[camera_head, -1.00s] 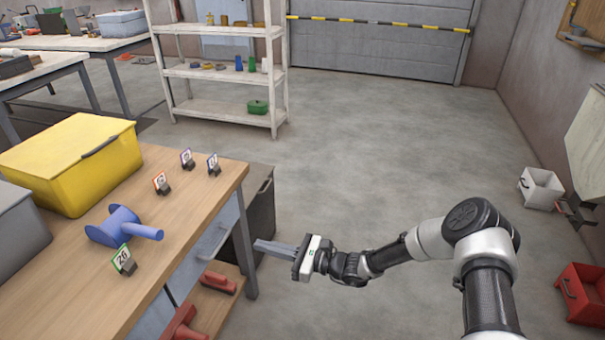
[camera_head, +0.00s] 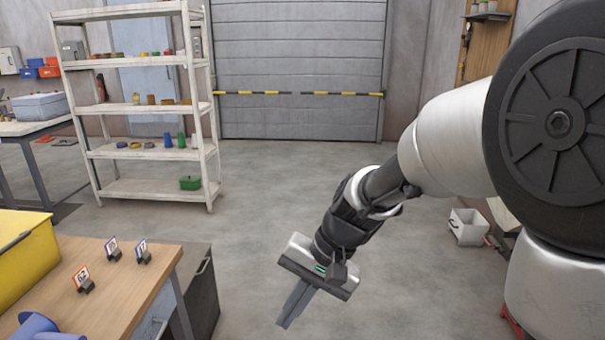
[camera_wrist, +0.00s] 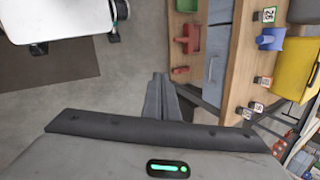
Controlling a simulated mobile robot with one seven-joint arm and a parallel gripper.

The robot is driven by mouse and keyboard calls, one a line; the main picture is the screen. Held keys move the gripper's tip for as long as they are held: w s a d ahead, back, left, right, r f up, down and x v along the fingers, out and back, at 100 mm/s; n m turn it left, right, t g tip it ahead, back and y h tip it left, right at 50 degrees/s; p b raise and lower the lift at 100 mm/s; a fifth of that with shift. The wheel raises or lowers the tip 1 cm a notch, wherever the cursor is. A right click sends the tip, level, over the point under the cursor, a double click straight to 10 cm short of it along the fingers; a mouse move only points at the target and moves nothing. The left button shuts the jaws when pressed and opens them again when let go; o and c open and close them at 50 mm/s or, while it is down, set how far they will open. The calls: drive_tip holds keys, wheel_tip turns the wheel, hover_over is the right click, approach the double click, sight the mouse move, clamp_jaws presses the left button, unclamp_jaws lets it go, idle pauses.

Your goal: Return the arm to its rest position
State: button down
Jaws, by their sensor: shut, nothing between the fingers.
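My gripper (camera_head: 293,304) hangs in the head view over bare floor, to the right of the wooden workbench (camera_head: 125,290). Its long grey fingers are together and empty, pointing down and slightly left. In the wrist view the closed fingers (camera_wrist: 160,95) point away over the floor. My arm is raised and bent, with its large dark joint close to the head camera at the right. The gripper touches nothing that I can see.
The workbench holds a yellow bin (camera_head: 25,255), a blue scoop (camera_head: 40,328) and several number cards (camera_head: 112,250). A white shelf (camera_head: 140,190) stands behind. A white crate (camera_head: 467,226) sits on the floor at right. The middle floor is clear.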

drive_tip(key=s+d+r+n+t+h, duration=0.1)
drive_tip(key=s+d+r+t+h, duration=0.2)
drive_tip(key=s+d+r, duration=0.4)
drive_tip(key=s+d+r+n+t+h, duration=0.25)
drive_tip(key=s+d+r, duration=0.2)
drive_tip(key=d, duration=0.55)
wheel_tip(320, 180, up, 22)
drive_tip(key=p, duration=2.2)
drive_tip(key=shift+w+a+m+t, duration=0.3)
drive_tip(key=shift+m+t, duration=0.05)
drive_tip(key=shift+f, duration=0.1)
